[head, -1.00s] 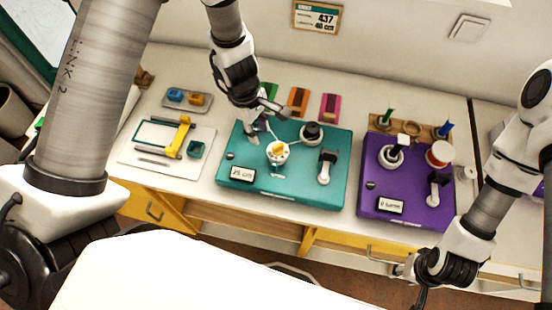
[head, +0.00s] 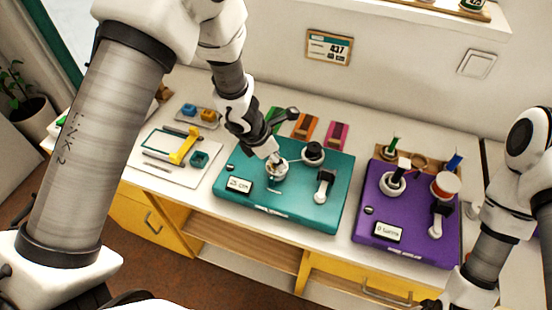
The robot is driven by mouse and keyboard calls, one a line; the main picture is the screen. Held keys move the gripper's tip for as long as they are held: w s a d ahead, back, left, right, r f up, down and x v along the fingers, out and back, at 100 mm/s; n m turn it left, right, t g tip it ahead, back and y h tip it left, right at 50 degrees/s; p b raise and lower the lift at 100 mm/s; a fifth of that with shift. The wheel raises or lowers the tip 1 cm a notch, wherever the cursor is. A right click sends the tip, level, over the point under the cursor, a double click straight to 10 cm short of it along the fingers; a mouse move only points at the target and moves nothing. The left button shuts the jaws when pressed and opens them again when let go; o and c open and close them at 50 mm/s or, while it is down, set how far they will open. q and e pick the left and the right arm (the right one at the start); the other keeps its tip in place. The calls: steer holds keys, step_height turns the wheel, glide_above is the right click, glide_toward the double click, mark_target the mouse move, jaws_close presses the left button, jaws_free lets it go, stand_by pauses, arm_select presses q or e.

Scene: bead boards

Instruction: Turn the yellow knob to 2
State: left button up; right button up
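The teal board (head: 307,208) lies on the worktop at the centre. A pale round dial base (head: 276,171) sits at its upper middle. The yellow knob on this base is mostly hidden by my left gripper. My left gripper (head: 276,158) reaches down from the upper left, with its tips at the knob. Whether its fingers are apart or closed on the knob cannot be made out. The dial's marks are too small to read. My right arm comes in at the right edge, and its gripper lies outside the picture.
The teal board also bears a black round knob (head: 313,152) and a lever (head: 324,184). The purple board (head: 405,216) stands to the right. A white tray (head: 166,171) with a yellow piece (head: 185,147) lies left. Coloured blocks stand behind.

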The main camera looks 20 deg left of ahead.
arm_select(q)
steer(key=shift+w+a+f, duration=0.15)
jaws_close()
steer(key=m+p, duration=0.1)
steer(key=m+g+p, duration=0.1)
steer(key=m, duration=0.1)
steer(key=m+h+p, duration=0.1)
steer(key=p, duration=0.1)
steer(key=shift+r+m+g, duration=0.25)
steer(key=shift+m+g, duration=0.05)
steer(key=shift+f+m+g+p, duration=0.1)
steer(key=shift+m+g+p, duration=0.3)
steer(key=shift+m+p, duration=0.65)
steer(key=shift+w+m+g, duration=0.1)
steer(key=shift+m+g, duration=0.2)
steer(key=shift+m, duration=0.65)
steer(key=shift+f, duration=0.1)
